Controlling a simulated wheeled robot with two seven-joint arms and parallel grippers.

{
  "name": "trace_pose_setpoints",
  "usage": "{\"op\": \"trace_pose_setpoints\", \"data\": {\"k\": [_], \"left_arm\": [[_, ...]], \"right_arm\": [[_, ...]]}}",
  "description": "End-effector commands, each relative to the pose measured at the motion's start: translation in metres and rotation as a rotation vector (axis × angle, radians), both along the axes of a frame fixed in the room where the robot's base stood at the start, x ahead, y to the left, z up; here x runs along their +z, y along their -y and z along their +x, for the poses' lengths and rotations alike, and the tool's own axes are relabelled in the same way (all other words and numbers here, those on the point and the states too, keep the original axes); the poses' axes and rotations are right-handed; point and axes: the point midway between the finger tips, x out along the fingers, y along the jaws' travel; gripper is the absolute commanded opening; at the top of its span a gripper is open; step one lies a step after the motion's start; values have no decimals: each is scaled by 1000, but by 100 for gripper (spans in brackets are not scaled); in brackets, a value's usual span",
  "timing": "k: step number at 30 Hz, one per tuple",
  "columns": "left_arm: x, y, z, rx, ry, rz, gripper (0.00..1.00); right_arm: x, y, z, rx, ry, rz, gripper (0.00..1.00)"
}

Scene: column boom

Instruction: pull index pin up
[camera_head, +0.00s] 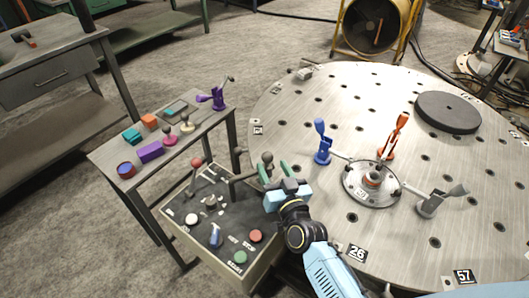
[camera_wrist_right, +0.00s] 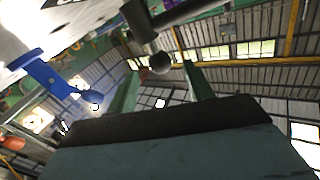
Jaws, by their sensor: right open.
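A dark grey T-shaped handle with a ball knob (camera_head: 267,157) stands at the table's left edge, above the control box; it may be the index pin, but I cannot be sure. My right gripper (camera_head: 273,170) is open beside it, with green fingers pointing toward the knob. In the right wrist view the ball end (camera_wrist_right: 160,64) shows between the two finger tips, with a dark bar running off to the upper right. I cannot tell whether the fingers touch it. The lower end of the pin is hidden. My left gripper is not in view.
The round table (camera_head: 310,205) carries blue (camera_head: 321,145), orange (camera_head: 396,135) and grey (camera_head: 440,203) clamps around a central hub (camera_head: 372,180). The control box (camera_head: 205,232) has a red-knobbed lever and buttons. A side bench (camera_head: 105,157) holds coloured parts.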

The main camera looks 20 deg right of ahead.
Motion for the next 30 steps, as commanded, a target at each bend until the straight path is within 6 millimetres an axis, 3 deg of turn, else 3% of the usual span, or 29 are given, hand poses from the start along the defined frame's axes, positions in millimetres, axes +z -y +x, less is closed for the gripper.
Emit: {"op": "trace_pose_setpoints", "data": {"k": [3, 10, 23, 30], "left_arm": [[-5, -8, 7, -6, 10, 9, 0], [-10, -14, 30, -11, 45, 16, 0], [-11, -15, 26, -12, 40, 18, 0], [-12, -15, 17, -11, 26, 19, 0]], "right_arm": [[-1, -2, 26, 1, 1, 1, 52], [-1, -4, 58, 0, -1, 1, 52], [0, -5, 69, 0, -2, 0, 52], [0, -5, 69, 0, -2, 0, 24]]}}
